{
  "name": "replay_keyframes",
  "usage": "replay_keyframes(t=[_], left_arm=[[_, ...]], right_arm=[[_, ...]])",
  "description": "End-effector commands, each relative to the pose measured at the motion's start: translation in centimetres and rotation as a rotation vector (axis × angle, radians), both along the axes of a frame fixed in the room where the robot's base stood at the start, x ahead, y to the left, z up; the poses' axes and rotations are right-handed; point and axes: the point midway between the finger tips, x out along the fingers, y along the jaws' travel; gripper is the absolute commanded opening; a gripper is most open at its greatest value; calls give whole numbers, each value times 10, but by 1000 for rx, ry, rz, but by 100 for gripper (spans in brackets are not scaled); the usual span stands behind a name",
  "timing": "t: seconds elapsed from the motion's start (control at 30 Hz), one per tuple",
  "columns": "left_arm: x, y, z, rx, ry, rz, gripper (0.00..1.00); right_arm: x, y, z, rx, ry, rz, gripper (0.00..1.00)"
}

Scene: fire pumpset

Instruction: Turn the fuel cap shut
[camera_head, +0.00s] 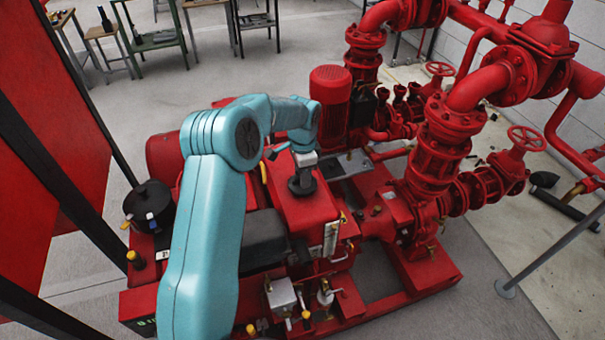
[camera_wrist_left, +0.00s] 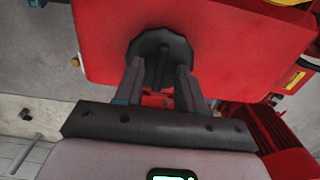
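The fuel cap (camera_wrist_left: 160,47) is a black, round, scalloped knob with a raised middle ridge, on a red tank (camera_wrist_left: 225,45). In the head view the dark cap (camera_head: 301,186) sits on top of the red tank (camera_head: 308,210), directly below my left gripper (camera_head: 303,163). In the wrist view the two fingers of my left gripper (camera_wrist_left: 160,77) are apart, one on each side of the ridge, with gaps between. They overlap the cap's near edge; whether they touch it cannot be told. My right gripper is not in view.
Red pump pipes with flanges and handwheels (camera_head: 528,140) stand to the right. A red motor (camera_head: 331,95) stands behind the tank. A black pot-like part (camera_head: 149,205) is at the left. Valves and a gauge tube (camera_head: 330,238) sit in front. Tables (camera_head: 155,38) stand far back.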

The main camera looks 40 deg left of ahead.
Motion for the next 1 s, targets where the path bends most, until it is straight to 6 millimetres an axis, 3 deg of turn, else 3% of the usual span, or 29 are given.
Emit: replay_keyframes(t=[0.23,0.37,0.47,0.8,1.0], left_arm=[[0,0,0,0,1,2,38],[0,0,10,0,-1,2,38],[0,0,29,1,-3,2,38],[0,0,120,1,-4,1,38],[0,-1,153,0,-1,1,38]], right_arm=[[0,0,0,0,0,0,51],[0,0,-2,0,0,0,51],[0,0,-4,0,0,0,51],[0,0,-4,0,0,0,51],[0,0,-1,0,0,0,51]])
